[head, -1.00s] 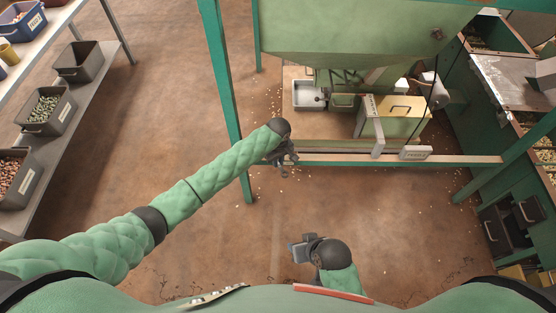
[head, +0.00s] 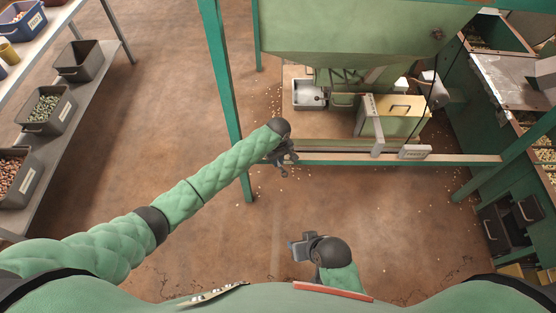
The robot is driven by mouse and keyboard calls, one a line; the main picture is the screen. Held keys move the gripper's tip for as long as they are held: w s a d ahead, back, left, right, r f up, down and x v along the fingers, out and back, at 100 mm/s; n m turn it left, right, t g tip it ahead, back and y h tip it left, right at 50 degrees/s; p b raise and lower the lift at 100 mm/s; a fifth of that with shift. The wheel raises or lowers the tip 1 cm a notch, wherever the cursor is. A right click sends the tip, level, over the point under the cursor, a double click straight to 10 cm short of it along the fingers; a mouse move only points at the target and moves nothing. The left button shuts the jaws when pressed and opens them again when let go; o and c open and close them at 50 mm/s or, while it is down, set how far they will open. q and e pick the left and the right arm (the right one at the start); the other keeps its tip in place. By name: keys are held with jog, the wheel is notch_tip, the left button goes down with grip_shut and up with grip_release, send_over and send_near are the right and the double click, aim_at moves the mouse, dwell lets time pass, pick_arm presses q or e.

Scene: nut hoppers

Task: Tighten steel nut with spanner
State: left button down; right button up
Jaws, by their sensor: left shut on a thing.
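My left gripper (head: 284,161) is at the front rail of the machine frame, just right of the green upright post. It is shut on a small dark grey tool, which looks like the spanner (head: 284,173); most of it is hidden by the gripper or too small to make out. I cannot make out the steel nut, nor whether the spanner touches it. My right gripper (head: 297,248) is low in the middle, over the floor and close to my body. Its jaws point left, and I cannot tell whether they are open or shut.
A green hopper (head: 365,40) stands above a metal tray (head: 308,95) and a pale green box (head: 405,112). The green post (head: 222,85) is close beside my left arm. Shelves with grey bins (head: 82,62) stand left, a green machine (head: 465,140) right. The floor between is open.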

pick_arm(q)
jog(key=shift+f, duration=0.45)
dwell(0.6)
jog(key=shift+p, duration=0.35)
jog(key=shift+p, duration=0.55)
jog(key=a+m+p, duration=0.5)
jog(key=a+m, duration=0.2)
jog(key=m, duration=0.7)
jog(key=shift+w, duration=0.4)
dwell(0.7)
jog(key=shift+r+p, duration=0.1)
jog(key=shift+p, duration=0.4)
dwell(0.5)
jog(key=shift+s+d+n+p, duration=0.25)
jog(key=shift+d+n+p, duration=0.05)
jog(key=shift+n+p, duration=0.4)
jog(key=shift+s+d+n+p, duration=0.2)
jog(key=shift+d+n+p, duration=0.1)
jog(key=shift+n+p, duration=0.4)
dwell(0.3)
